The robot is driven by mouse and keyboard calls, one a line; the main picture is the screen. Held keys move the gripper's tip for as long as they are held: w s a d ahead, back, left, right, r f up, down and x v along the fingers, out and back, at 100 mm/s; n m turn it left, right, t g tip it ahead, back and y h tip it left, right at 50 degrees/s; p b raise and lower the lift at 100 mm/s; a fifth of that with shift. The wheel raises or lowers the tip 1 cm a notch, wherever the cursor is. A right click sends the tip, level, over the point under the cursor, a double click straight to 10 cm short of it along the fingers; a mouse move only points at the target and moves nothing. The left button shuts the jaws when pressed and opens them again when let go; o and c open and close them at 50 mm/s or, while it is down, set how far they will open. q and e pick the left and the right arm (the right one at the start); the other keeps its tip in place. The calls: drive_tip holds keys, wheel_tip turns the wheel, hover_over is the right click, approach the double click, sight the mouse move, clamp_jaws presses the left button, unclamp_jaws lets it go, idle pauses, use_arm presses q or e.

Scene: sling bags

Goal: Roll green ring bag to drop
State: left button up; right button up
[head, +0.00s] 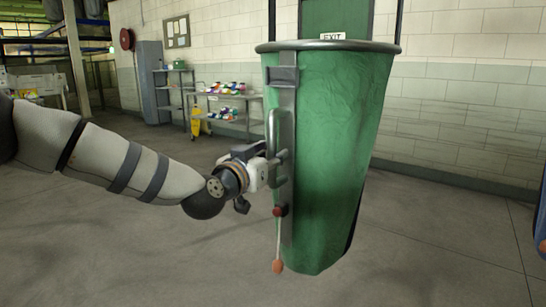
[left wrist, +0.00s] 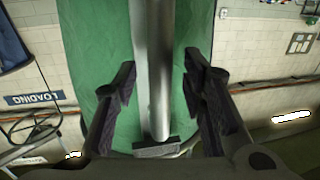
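The green ring bag (head: 335,150) hangs in front of me, with a grey metal ring (head: 325,46) around its open top. A grey strip runs down its near left side and carries a metal handle (head: 273,140). A red knob (head: 279,211) with a cord and an orange end hangs below the handle. My left gripper (head: 274,168) is at the handle. In the left wrist view its fingers (left wrist: 158,95) stand apart on either side of the handle bar (left wrist: 152,70), with a gap visible on the right. My right gripper is not in view.
A metal cart (head: 235,120) with colourful items and a yellow wet-floor sign (head: 198,120) stand behind at left. A grey locker (head: 153,80) is farther left. A blue object (head: 541,230) shows at the right edge. The floor (head: 430,240) around the bag is clear.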

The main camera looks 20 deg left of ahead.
use_arm(q)
drive_tip(key=shift+w+d, duration=0.1)
drive_tip(key=shift+w, duration=0.6)
drive_tip(key=shift+r, duration=0.1)
clamp_jaws()
